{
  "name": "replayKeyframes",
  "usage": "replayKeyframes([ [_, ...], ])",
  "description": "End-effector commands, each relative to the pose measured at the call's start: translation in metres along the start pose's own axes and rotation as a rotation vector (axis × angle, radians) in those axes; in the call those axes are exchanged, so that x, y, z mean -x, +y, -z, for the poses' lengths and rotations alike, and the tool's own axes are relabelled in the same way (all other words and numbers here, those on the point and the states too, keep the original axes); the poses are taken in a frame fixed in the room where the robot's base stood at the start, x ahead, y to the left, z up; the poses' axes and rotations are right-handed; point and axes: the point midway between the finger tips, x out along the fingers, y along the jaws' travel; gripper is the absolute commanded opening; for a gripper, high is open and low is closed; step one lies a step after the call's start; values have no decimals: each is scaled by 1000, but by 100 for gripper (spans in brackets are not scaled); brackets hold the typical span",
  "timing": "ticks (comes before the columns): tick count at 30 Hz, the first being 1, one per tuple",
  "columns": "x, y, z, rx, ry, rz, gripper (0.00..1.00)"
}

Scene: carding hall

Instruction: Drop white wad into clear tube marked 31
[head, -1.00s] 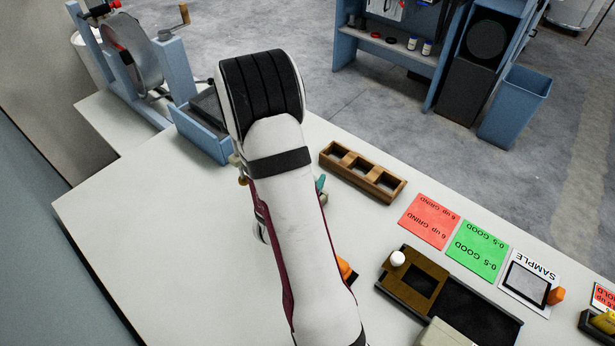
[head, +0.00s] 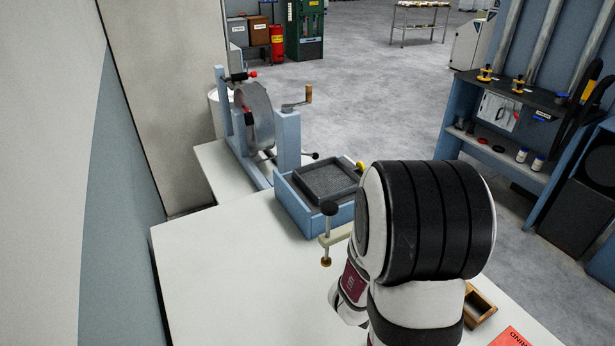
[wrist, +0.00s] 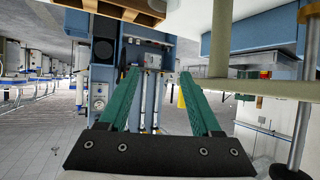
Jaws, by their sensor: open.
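My gripper (wrist: 160,75) shows in the wrist view, with two green fingers spread apart and nothing between them. In the head view my arm's big black-banded joint hides it. I cannot make out a white wad in either current view. No clear tube marked 31 can be read.
A blue tray box (head: 290,205) holding a dark grey tray (head: 328,184) stands near a crank-wheel machine (head: 258,118). A cream plate on a black-knobbed rod (head: 329,226) stands beside my arm. A wooden compartment block (head: 480,305) is partly hidden. The left table (head: 225,270) is clear.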

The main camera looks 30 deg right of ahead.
Motion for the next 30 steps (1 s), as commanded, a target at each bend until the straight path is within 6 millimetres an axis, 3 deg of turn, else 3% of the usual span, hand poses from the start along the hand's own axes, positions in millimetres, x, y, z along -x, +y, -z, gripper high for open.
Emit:
replayKeyframes([
  [2, 11, -20, 5, -24, -19, 68, 65],
  [4, 39, -59, 12, -58, -78, 215, 65],
  [7, 111, -119, 16, -50, -210, 476, 65],
  [9, 161, -140, 11, -7, -302, 611, 65],
  [11, 200, -146, 6, 42, -367, 697, 65],
  [15, 275, -137, -10, 171, -492, 826, 65],
  [21, 343, -93, -30, 335, -604, 891, 65],
  [23, 357, -77, -35, 377, -631, 894, 65],
  [24, 349, -69, -53, 403, -712, 833, 65],
  [30, 344, -19, -107, 504, -1007, 590, 65],
])
